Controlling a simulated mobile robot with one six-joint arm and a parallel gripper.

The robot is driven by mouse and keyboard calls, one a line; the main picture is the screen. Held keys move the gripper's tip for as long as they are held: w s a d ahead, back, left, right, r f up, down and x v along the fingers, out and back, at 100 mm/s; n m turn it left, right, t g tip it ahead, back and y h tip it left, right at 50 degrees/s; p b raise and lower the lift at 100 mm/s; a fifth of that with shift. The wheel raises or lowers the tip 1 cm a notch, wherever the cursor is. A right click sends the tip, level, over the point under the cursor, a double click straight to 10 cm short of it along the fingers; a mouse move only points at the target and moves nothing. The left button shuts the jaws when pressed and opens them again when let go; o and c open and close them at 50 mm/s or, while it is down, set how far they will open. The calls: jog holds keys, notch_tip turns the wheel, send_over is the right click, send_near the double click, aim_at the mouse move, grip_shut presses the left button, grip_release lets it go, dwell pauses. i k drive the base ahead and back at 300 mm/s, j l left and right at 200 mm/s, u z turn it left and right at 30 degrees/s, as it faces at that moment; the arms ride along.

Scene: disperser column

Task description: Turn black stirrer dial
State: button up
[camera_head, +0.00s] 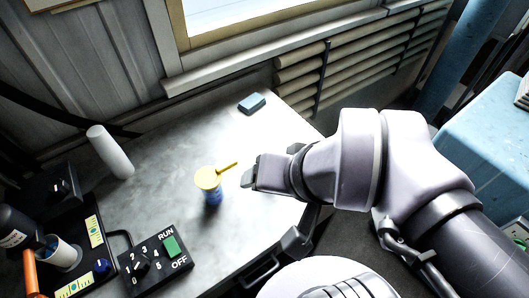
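A black dial (141,267) sits on the top face of a black control box (157,284) at the lower left of the table. White numbers surround the dial, and a green switch (170,246) marked RUN and OFF is beside it. My gripper (248,174) is over the right part of the table, to the upper right of the box and well apart from it. Its fingers are seen from the side, so I cannot tell whether they are open. No object shows in it.
A yellow-handled blue fitting (209,181) stands between my gripper and the box. A white cylinder (110,151) and a blue block (252,103) are farther back. Another dark box with a knob (60,187), a blue knob (102,266) and a cup (62,254) crowd the left.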

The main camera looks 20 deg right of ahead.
aim_at(141, 263)
jog(key=j+u, duration=0.1)
jog(key=u, duration=1.5)
jog(key=k+j, duration=0.1)
jog(key=k, duration=0.15)
